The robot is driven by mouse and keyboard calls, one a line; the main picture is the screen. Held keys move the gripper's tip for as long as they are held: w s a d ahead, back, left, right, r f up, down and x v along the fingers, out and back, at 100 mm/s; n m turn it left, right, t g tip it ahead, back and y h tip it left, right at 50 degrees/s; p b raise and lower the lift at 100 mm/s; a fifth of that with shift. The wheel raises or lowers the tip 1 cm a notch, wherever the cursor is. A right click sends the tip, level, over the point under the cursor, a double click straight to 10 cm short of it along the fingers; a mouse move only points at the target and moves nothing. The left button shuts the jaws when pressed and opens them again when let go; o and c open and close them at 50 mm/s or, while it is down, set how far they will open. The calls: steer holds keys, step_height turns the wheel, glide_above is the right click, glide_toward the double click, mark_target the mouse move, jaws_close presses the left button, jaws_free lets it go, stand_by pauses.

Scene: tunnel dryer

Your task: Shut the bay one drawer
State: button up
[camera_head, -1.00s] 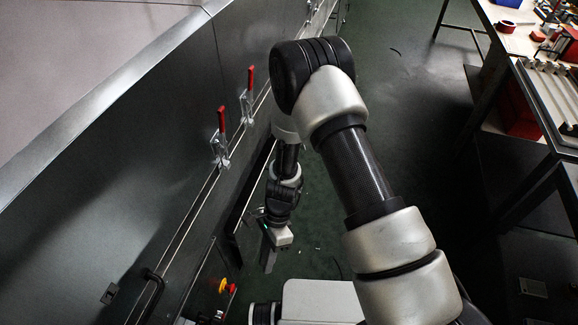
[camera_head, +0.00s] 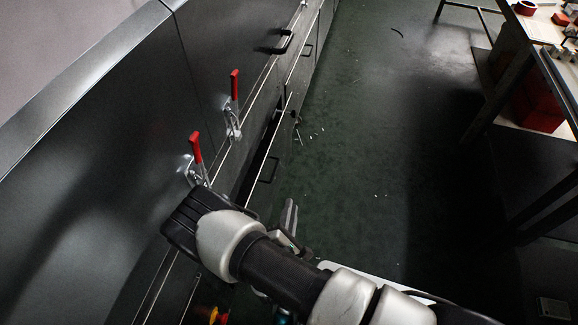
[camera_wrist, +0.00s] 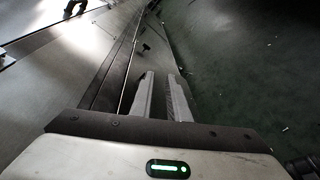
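A low drawer (camera_head: 262,185) in the dryer's side stands out from the cabinet face, with a dark gap behind its front edge and a black bar handle (camera_head: 268,170). Whether it is bay one I cannot read. In the wrist view a long dark slot (camera_wrist: 108,82) runs along the cabinet to the left of my fingers. My gripper (camera_wrist: 161,74) is open and empty, its two grey fingers a little apart beside the drawer line. In the head view a finger of my gripper (camera_head: 289,214) shows over the floor just right of the drawer; my arm hides the rest.
Two red-handled toggle clamps (camera_head: 196,150) (camera_head: 235,88) stick out of the cabinet above the drawer. Another black handle (camera_head: 284,42) lies farther along. A workbench (camera_head: 535,28) with a red box (camera_head: 540,105) stands at the right. The green floor between is mostly clear, with small scraps.

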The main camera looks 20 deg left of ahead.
steer(key=s+a+f+n+g+y, duration=0.1)
steer(key=s+a+f+n+y, duration=0.1)
steer(key=a+y, duration=0.15)
steer(key=b, duration=0.5)
glide_toward(273, 175)
steer(key=x, duration=1)
steer(key=shift+f, duration=0.25)
jaws_close()
stand_by(0.3)
